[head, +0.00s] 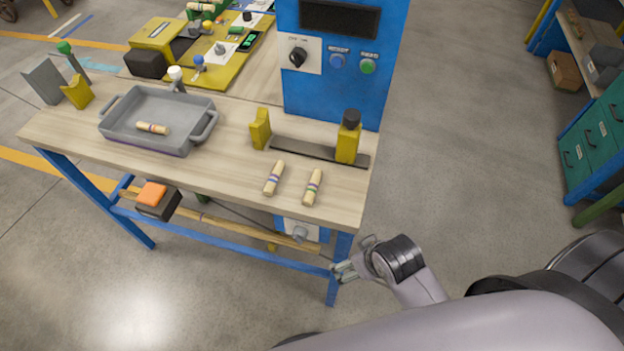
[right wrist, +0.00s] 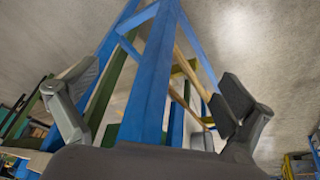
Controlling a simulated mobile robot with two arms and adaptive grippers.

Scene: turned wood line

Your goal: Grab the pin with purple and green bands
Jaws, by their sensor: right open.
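Two pale wooden pins lie on the workbench near its front right corner. The right one (head: 312,187) seems to carry purple and green bands, though the bands are small. The left one (head: 273,178) shows reddish and blue bands. A third banded pin (head: 153,128) lies in the grey tray (head: 118,139). My right gripper (head: 345,270) is below and right of the pins, beside the bench's front leg and lower than the top. It is open and empty. In the right wrist view the gripper (right wrist: 160,98) has its fingers spread, with the blue leg between them in the picture. My left gripper is out of view.
A blue control cabinet (head: 345,70) stands at the back. The blue bench leg (right wrist: 150,90) is close to my right gripper. Floor right of the bench is clear.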

